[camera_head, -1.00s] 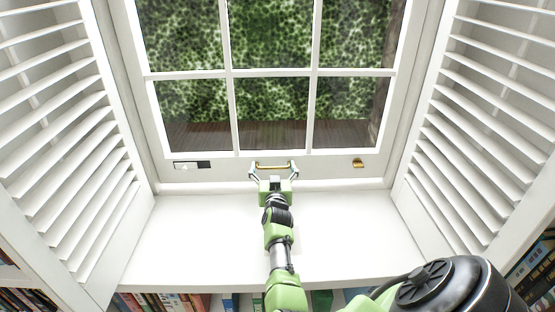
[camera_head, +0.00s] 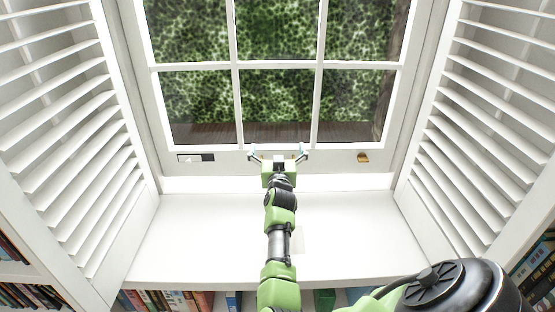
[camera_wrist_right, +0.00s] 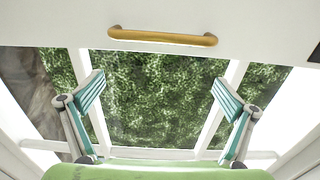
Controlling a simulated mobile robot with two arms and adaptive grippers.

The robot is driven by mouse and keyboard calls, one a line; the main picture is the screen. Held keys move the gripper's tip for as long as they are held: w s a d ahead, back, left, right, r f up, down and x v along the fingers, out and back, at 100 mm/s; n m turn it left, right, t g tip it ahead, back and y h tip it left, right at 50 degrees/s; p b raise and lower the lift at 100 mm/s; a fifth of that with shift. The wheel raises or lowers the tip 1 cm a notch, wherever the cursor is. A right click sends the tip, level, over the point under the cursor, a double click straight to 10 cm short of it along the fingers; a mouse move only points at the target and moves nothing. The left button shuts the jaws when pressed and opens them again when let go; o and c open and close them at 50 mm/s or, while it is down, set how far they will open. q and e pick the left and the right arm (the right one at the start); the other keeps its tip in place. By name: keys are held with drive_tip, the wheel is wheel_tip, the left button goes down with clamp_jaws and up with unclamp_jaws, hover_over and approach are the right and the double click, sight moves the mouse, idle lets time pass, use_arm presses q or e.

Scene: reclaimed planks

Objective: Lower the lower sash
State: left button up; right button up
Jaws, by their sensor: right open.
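The lower sash (camera_head: 330,157) is a white framed window with several panes, facing me above the sill. Its brass handle (camera_wrist_right: 162,36) shows in the wrist view on the white bottom rail, apart from my fingers; in the head view my gripper hides it. My right gripper (camera_head: 278,153) is in front of the bottom rail, near its middle. In the wrist view its fingers (camera_wrist_right: 158,92) are spread wide with nothing between them, over the panes. A bright white strip (camera_head: 350,183) runs below the rail. My left gripper is out of view.
A small brass piece (camera_head: 363,158) and a black-and-white plate (camera_head: 195,157) sit on the rail. Louvred shutters stand at left (camera_head: 75,150) and right (camera_head: 475,130). The white sill (camera_head: 185,240) is clear apart from my arm above it. Books (camera_head: 170,300) line shelves below.

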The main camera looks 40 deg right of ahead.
sight(277, 129)
drive_tip(key=shift+r, duration=2.15)
